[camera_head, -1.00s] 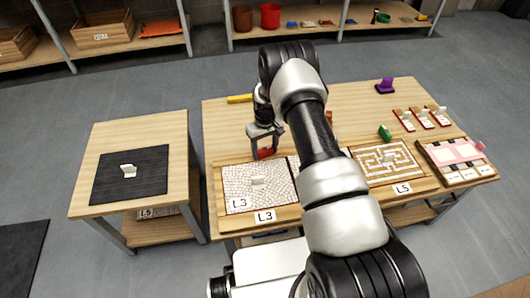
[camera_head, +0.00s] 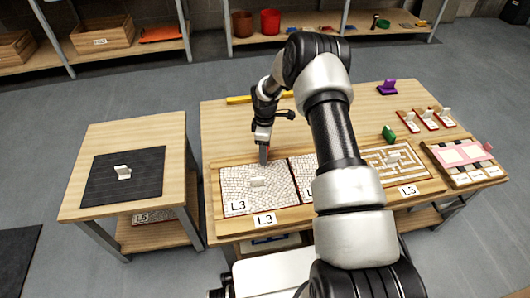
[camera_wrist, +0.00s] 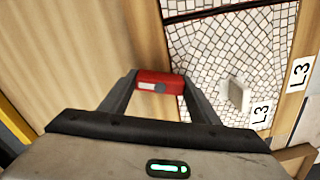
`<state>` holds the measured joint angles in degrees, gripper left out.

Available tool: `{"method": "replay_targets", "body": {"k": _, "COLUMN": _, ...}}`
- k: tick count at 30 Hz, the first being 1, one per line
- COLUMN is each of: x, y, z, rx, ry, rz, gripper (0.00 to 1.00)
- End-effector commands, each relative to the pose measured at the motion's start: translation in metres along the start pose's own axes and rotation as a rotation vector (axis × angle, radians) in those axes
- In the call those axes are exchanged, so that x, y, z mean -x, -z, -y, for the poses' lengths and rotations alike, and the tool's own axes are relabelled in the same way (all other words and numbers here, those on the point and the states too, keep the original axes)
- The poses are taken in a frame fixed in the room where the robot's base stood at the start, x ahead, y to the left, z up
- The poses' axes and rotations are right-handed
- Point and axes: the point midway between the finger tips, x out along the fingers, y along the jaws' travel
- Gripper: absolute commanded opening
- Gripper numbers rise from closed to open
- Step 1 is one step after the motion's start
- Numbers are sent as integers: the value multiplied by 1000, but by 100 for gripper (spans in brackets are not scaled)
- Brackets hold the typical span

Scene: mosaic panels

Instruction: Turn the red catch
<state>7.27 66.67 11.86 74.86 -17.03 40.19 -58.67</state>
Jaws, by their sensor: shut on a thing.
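The red catch (camera_wrist: 160,82) is between the two fingertips of my gripper (camera_wrist: 158,88) in the wrist view, and the fingers are shut on it. It is a small red block with a grey and white patch on its face. It lies at the edge of a white mosaic panel (camera_wrist: 205,50) marked L3. In the head view my gripper (camera_head: 263,152) is at the back edge of this panel (camera_head: 235,182). The catch is mostly hidden there, with only a little red showing.
A raised white handle (camera_wrist: 236,94) stands on the panel near my gripper. A maze panel (camera_head: 375,163) marked L5, a green block (camera_head: 389,134) and a purple piece (camera_head: 387,88) are to the right. A yellow bar (camera_head: 240,100) lies behind my gripper. The back middle of the table is clear.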

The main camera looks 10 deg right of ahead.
Motion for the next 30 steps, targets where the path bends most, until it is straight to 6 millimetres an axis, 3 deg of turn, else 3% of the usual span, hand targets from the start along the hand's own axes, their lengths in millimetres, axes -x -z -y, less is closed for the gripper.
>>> {"method": "replay_targets", "body": {"k": 13, "x": 0, "y": 1, "z": 0, "rx": 298, "ry": -1, "rz": -2, "gripper": 34}}
{"method": "replay_targets", "body": {"k": 30, "x": 1, "y": 1, "z": 0, "rx": 380, "ry": -1, "rz": -1, "gripper": 34}}
